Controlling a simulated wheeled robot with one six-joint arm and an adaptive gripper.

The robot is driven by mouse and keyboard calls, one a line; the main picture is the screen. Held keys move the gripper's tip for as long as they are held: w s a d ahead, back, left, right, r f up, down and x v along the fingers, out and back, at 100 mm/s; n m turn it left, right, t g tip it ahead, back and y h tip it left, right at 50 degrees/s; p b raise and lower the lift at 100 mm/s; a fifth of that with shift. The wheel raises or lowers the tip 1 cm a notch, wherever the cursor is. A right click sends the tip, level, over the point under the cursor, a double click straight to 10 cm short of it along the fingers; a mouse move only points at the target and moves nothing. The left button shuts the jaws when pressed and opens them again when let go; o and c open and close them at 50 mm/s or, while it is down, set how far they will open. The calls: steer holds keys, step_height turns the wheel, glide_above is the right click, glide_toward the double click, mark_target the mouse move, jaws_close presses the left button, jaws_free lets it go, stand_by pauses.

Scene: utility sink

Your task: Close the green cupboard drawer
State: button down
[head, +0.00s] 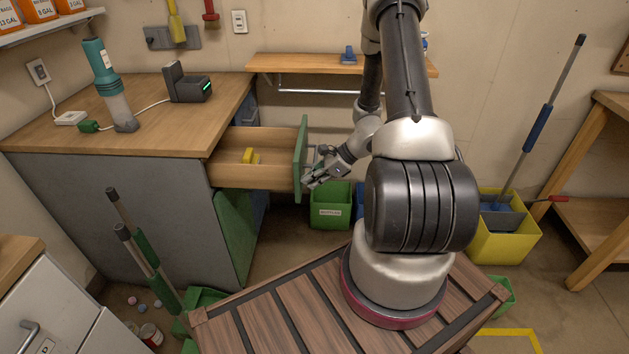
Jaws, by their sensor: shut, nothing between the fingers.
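The green cupboard drawer (301,155) is pulled out to the right from under the wooden worktop. Its wooden inside shows, with a small yellow object (250,157) in it. The green front faces right, toward my arm. My gripper (312,180) is shut and empty, at the outer side of the drawer front near its handle. I cannot tell whether the fingers touch the front or the handle.
A green bin (330,206) stands on the floor below my gripper. A yellow bucket (503,228) stands at right. Handled tools (138,240) lean in front of the cupboard.

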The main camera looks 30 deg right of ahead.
mark_target(223, 175)
steer(key=w+a, duration=0.5)
steer(key=a, duration=0.2)
steer(key=w+a, duration=0.5)
steer(key=a, duration=0.3)
steer(key=w+a, duration=0.5)
steer(key=a, duration=0.2)
steer(key=shift+w+a, duration=0.2)
steer(key=shift+a, duration=0.2)
steer(key=shift+w+a+r, duration=0.1)
steer(key=shift+w+a, duration=0.25)
steer(key=shift+a, duration=0.1)
